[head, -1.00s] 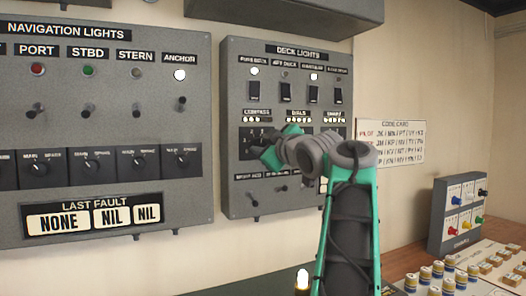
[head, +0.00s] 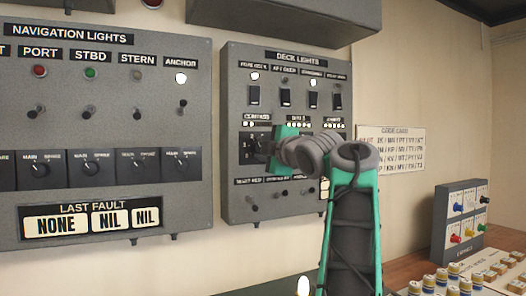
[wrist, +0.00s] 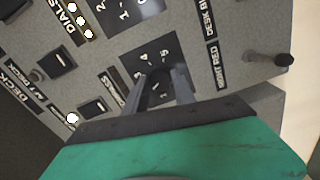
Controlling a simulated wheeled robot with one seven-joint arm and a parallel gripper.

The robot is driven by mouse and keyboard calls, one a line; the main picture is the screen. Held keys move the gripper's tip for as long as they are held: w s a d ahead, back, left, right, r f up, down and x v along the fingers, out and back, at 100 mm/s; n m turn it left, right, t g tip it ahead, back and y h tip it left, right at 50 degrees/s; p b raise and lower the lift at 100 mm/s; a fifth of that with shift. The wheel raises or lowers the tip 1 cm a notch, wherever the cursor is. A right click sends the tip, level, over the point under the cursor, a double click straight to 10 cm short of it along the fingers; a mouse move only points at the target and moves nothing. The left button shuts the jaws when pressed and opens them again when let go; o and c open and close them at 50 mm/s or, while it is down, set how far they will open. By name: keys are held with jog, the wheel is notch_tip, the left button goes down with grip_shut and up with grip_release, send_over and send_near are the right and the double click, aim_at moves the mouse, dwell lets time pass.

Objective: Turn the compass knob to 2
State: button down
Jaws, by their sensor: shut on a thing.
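The compass dial plate (head: 246,141) is a dark square with white numerals under the COMPASS label, on the grey deck lights panel (head: 234,90). In the wrist view the dial plate (wrist: 153,52) shows numerals around its centre. My gripper (head: 261,149) is at this dial, and in the wrist view its two grey fingers (wrist: 163,80) close together at the dial's centre. They are shut on the compass knob, which they mostly hide, so I cannot read its setting.
The DIALS plate (wrist: 127,12) is close beside the compass dial. Toggle switches (head: 252,208) stick out below, and rocker switches (head: 254,95) sit above. The navigation lights panel (head: 110,190) is at left. A code card (head: 400,148) hangs at right above a small switch box (head: 462,215).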

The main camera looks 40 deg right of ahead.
dwell(0.4)
jog(key=c, duration=1)
grip_release()
jog(key=shift+c, duration=0.2)
jog(key=b+v, duration=0.1)
jog(key=v, duration=0.6)
jog(key=shift+s, duration=0.35)
jog(key=shift+a, duration=0.15)
